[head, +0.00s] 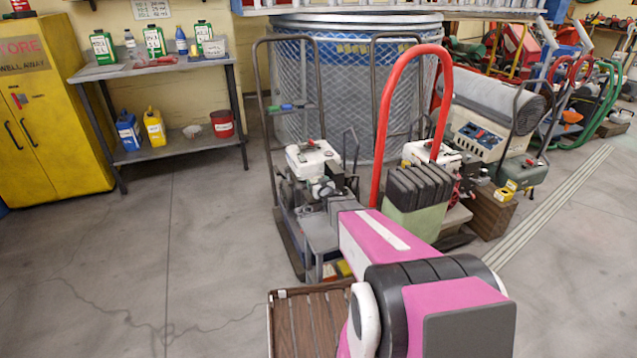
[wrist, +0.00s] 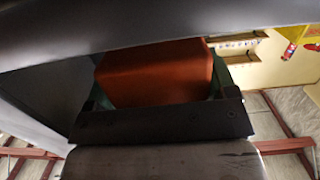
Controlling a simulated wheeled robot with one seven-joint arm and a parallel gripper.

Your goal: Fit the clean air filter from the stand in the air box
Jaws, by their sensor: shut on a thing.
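My gripper (wrist: 160,88) shows in the wrist view, its jaws closed at the sides of an orange-brown block (wrist: 152,68). The block looks like the air filter, but its far side is hidden by a dark grey edge across the top of the picture. In the head view my pink arm hides my gripper and whatever it holds. A machine with a white-topped engine (head: 312,158) stands just beyond my arm. I cannot make out the air box or its opening.
A red hoop handle (head: 382,110) rises close behind my arm, beside a dark ribbed block on a green base (head: 418,190). More machines line the right. A grey shelf (head: 150,70) and yellow cabinet (head: 50,110) stand at left. The left floor is clear.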

